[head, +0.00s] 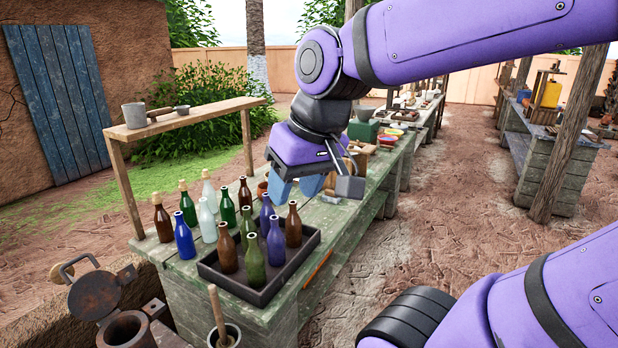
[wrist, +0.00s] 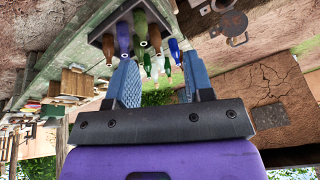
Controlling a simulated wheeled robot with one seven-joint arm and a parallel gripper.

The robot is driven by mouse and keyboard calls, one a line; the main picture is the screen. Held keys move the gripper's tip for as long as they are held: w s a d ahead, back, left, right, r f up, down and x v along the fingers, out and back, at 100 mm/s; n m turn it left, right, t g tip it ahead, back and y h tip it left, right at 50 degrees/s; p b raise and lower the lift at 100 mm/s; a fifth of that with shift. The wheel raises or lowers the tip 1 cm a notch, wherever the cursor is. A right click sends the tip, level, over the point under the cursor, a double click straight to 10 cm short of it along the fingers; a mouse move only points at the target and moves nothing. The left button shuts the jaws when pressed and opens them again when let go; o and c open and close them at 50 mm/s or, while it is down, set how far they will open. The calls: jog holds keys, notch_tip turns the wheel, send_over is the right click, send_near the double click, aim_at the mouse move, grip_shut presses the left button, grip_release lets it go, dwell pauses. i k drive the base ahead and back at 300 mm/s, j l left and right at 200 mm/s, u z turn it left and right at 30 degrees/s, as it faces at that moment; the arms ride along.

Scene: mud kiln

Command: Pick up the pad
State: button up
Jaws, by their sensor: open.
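I cannot make out a pad for certain in either view. My gripper (head: 296,188) is held above the green plank table (head: 337,228), behind the bottle tray as the head view shows it. Its two blue fingers are apart, with nothing seen held between them. In the wrist view my gripper (wrist: 163,75) shows its fingers spread, with bottles beyond them. My gripper and arm hide part of the table top behind them.
A dark tray (head: 262,303) holds several bottles, and more bottles stand left of it. A raised wooden shelf (head: 190,118) carries a grey cup (head: 134,115). Bowls (head: 391,134) and small goods lie farther along the table. Open dirt ground (head: 440,235) lies to the right.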

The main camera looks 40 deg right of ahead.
aim_at(328, 196)
jog(key=z, duration=1.1)
jog(key=i+l+u, duration=0.1)
jog(key=i+l, duration=0.4)
jog(key=l, duration=0.15)
jog(key=i+l+u, duration=0.15)
jog(key=i+l, duration=0.35)
jog(key=l, duration=0.25)
jog(key=i+l+u, duration=0.15)
jog(key=i+l, duration=0.3)
jog(key=l, duration=0.3)
jog(key=i+l+u, duration=0.15)
jog(key=l, duration=0.25)
jog(key=i+l, duration=0.1)
jog(key=i, duration=0.3)
